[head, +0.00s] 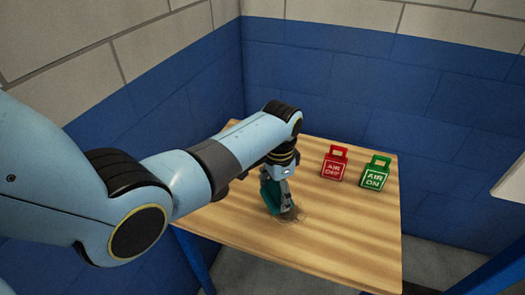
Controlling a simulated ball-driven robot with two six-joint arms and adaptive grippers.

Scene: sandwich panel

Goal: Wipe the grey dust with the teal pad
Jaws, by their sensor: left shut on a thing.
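The teal pad (270,196) is held under my left gripper (280,188), which is shut on it. The gripper points down at the middle of the wooden table, and the pad appears tilted. I cannot tell whether the pad touches the table. Part of the dust may be hidden by the gripper. My right gripper is not in view.
A red "AIR OFF" tag (334,168) and a green "AIR ON" tag (375,176) stand at the back right of the wooden table (350,235). Blue block walls close off the table's back. The front right of the tabletop is clear.

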